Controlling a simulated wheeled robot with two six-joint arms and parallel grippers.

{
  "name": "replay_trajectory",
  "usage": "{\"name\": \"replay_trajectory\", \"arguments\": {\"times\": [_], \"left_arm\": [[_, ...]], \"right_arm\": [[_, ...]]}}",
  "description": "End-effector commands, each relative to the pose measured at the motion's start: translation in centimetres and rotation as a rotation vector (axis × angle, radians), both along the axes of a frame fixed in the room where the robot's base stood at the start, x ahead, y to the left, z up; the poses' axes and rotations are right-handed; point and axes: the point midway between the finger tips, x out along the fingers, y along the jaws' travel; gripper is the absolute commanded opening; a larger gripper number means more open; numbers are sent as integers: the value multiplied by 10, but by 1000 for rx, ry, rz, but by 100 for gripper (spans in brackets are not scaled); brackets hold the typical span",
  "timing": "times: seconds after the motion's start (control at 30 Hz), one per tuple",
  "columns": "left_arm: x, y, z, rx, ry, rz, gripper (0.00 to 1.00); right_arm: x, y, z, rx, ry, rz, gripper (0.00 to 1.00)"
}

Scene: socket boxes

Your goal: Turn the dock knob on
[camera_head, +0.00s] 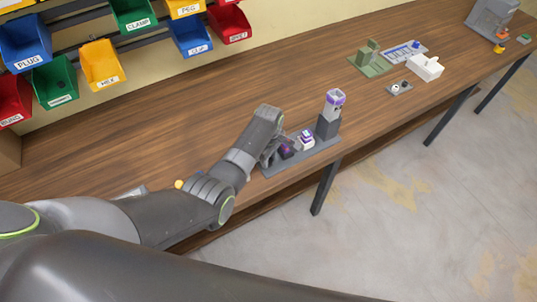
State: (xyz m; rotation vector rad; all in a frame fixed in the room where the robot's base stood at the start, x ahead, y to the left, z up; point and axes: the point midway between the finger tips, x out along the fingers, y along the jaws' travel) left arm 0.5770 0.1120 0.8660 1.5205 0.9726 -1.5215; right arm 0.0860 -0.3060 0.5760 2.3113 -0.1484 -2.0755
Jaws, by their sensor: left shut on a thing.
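The dock (301,160) is a grey base near the front edge of the workbench, with a tall grey post topped in purple at its right end. A small white and purple block (307,140) stands at its middle. The dark purple dock knob (287,152) is at its left end, partly hidden by my gripper. My left gripper (280,150) reaches in from the left and is shut on the knob. Which way the knob is turned is too small to tell. My right gripper is out of view.
Labelled coloured bins (100,64) hang along the back at upper left. A green block fixture (370,58), a white box (426,67) and a small grey plate (399,88) stand farther right. The wooden bench (200,105) is clear behind the dock.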

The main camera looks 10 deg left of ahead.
Motion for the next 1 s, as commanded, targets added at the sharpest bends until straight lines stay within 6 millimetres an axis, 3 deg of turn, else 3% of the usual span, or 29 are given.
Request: {"name": "replay_trajectory", "arguments": {"times": [0.5, 1.0], "left_arm": [[0, -1, 2, -1, 0, -460, 5], [1, -1, 1, -1, -2, -672, 5]], "right_arm": [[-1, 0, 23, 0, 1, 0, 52], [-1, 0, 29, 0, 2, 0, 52]]}}
